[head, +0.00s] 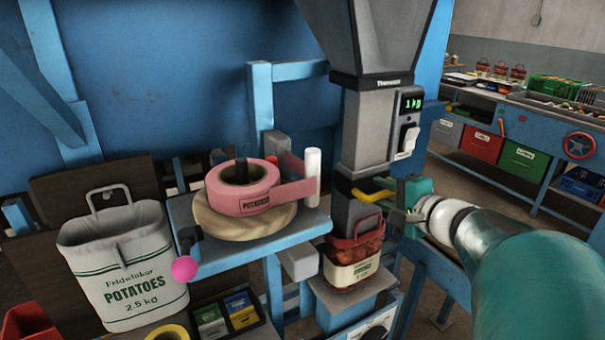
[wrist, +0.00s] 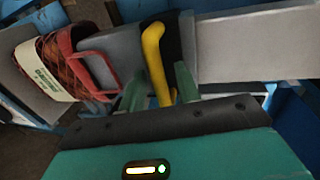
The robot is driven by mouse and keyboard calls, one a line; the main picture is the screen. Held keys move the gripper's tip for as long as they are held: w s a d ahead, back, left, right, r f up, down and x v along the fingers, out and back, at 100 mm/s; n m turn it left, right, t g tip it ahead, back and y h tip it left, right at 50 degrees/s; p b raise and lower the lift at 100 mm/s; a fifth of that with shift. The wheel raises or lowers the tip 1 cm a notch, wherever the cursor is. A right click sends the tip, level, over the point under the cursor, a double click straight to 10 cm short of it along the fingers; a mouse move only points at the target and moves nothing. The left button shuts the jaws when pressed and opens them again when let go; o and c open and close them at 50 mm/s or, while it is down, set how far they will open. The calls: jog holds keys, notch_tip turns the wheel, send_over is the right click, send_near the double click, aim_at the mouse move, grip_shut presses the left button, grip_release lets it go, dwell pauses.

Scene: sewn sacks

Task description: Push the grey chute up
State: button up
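The grey chute (head: 341,212) stands upright under the weighing column, and its lower end meets the top of a red net bag (head: 369,245) with a white label (head: 352,271). A yellow handle (head: 374,195) sticks out from the chute's right side. In the wrist view the chute (wrist: 121,54) lies sideways with the yellow handle (wrist: 155,58) on it. My gripper (wrist: 160,88) is open, with one green finger on each side of the handle. A small gap shows on the left finger's side; contact on the right is unclear. My gripper (head: 390,205) partly hides the handle in the head view.
A pink tape roll (head: 243,190) sits on a blue shelf left of the chute, beside a white post (head: 312,178). A potato sack (head: 128,265) stands at left. A switch box with a "1 kg" display (head: 411,103) is above my gripper. Crates and a bench stand far right.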

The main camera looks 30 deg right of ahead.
jog(key=shift+c, duration=0.2)
grip_shut()
jog(key=shift+r, duration=0.1)
notch_tip(320, 180, up, 17)
jog(key=shift+f, duration=0.2)
dwell(0.4)
grip_release()
jog(key=shift+w, duration=0.1)
jog(key=shift+o, duration=0.2)
jog(key=shift+f, duration=0.1)
